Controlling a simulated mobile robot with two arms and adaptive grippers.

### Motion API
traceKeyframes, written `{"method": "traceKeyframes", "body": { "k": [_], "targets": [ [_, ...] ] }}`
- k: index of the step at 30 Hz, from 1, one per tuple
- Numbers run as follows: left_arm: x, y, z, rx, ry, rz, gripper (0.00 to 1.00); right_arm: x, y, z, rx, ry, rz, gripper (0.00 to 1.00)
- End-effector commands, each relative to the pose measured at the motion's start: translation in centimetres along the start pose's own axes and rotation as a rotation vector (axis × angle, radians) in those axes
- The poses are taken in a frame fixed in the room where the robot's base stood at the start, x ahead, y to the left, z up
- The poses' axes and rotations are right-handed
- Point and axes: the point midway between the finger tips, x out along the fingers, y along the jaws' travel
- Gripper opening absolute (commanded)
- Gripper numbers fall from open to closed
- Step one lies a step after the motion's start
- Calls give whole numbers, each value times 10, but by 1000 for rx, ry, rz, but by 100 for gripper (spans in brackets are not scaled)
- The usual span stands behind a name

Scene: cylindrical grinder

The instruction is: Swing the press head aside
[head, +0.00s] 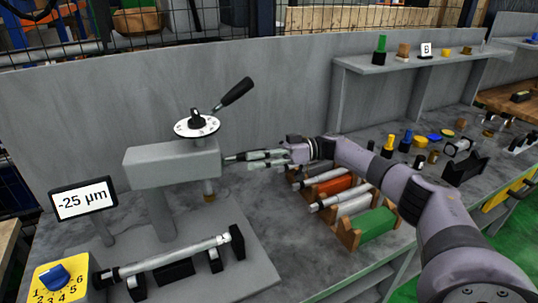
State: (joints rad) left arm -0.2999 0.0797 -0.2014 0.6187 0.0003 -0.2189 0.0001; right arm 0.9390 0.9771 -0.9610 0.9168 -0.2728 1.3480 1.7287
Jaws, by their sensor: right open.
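The grey press head (172,163) is a block on a post. It stands over the grey base plate at the left of the head view. On top are a white dial (197,126) and a lever with a black grip (237,92). My right gripper (232,158) reaches in from the right with its fingertips beside the right end of the head. It is open, and I cannot tell whether it touches the head. A short spindle (209,189) hangs under the head. My left gripper is not in view.
A metal shaft (170,257) lies on supports in front of the head. A "-25 µm" display (83,199) and a yellow box with a blue knob (57,278) stand left. Cylinders in a wooden rack (342,208) lie under my right arm. A grey wall (80,110) stands behind.

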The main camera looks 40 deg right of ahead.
Motion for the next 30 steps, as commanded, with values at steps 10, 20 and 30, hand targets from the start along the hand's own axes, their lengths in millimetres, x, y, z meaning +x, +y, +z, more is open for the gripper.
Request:
{"method": "traceKeyframes", "body": {
  "k": [10, 20, 30],
  "targets": [
    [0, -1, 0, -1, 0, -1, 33, -71, 1, 0, 0, 1, 6, 42],
    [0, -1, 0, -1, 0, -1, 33, -110, 0, 0, 0, 0, 0, 42],
    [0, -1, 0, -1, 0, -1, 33, -114, 0, 0, 0, -1, -1, 42]
  ]
}}
